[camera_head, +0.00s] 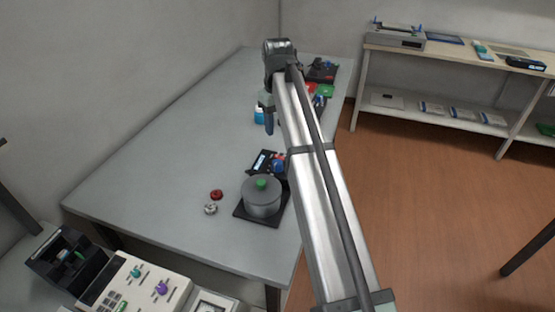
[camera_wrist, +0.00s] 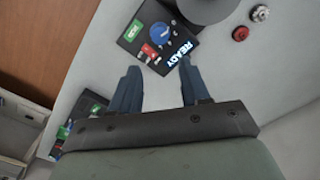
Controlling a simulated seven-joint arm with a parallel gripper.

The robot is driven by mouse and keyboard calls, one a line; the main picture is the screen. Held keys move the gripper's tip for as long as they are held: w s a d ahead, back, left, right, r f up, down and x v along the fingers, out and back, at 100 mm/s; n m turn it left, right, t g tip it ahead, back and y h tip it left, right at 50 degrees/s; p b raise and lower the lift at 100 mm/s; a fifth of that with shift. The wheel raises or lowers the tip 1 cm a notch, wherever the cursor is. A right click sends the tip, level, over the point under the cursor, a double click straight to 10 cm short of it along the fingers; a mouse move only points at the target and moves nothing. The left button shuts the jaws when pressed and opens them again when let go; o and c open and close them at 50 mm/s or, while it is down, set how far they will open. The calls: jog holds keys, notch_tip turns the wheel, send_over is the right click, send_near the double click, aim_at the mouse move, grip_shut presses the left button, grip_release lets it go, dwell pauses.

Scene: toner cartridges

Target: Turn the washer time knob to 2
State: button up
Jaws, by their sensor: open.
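A black control panel (camera_head: 262,161) lies on the grey table beside a grey pot. In the wrist view the panel (camera_wrist: 134,36) carries a blue knob (camera_wrist: 162,32), a green label, a red-and-white part and a lit display reading READY. I cannot tell whether this blue knob is the washer time knob, and its setting marks are too small to read. My gripper (camera_head: 268,122) is above the table, farther back than the panel. In the wrist view my gripper (camera_wrist: 158,66) is open and empty, its blue fingers near the panel's edge and apart from the knob.
The grey pot (camera_head: 262,200) with a green lid handle stands on a black base. A red knob-like piece (camera_head: 216,194) and a silver one (camera_head: 210,208) lie left of it. A white console (camera_head: 130,283) with teal and purple knobs is front left. The table's left side is clear.

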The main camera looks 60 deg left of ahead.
aim_at(278, 162)
notch_tip(278, 162, down, 14)
jog(key=shift+r, duration=0.15)
dwell(0.4)
jog(key=shift+c, duration=0.4)
jog(key=c, duration=0.7)
jog(key=shift+m, duration=0.4)
jog(key=m, duration=0.2)
jog(key=shift+m, duration=2.5)
